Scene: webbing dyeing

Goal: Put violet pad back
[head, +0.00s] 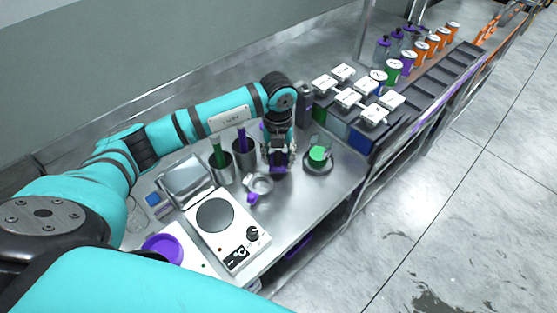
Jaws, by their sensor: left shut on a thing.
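My left gripper (279,158) reaches down over the steel worktop, pointing at its right part. It is shut on a small violet thing, which looks like the violet pad (279,169); the fingers hide most of it. I cannot tell whether its underside touches the worktop. A green pad (318,154) sits on a round dark dish (319,168) just right of the gripper. My right gripper is not in view.
Left of the gripper stand two dark cups (221,166) with green and violet handles. A small pot with a violet handle (253,198), a hot plate (215,216) and a violet disc (162,250) are nearer. White-lidded containers (348,98) stand right. The worktop's front right is clear.

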